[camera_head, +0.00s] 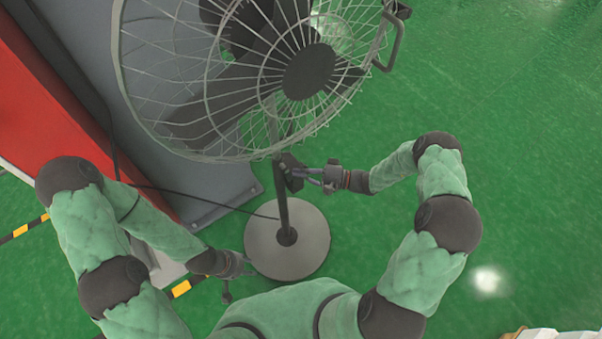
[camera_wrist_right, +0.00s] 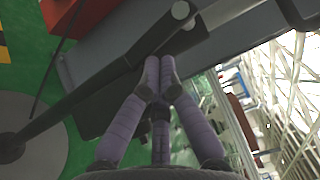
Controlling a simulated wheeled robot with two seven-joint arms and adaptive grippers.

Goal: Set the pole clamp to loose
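The pole clamp (camera_head: 291,166) is a dark block on the upright pole (camera_head: 283,205) of a large caged fan. In the right wrist view the dark clamp body (camera_wrist_right: 105,105) lies behind and beside my fingers, with the pole running diagonally past it. My right gripper (camera_head: 304,174) is at the clamp from the right. In its wrist view the purple-grey fingertips (camera_wrist_right: 160,75) are drawn together against the dark part; whether anything thin is between them is hidden. My left gripper (camera_head: 240,276) is low, left of the fan base, with fingers apart and empty.
The fan's wire cage (camera_head: 200,90) hangs above the clamp. Its round grey base (camera_head: 265,250) stands on the green floor (camera_head: 530,130). A red and grey structure (camera_head: 60,115) is at the left, with a black cable (camera_head: 165,191) running to the fan. The floor on the right is clear.

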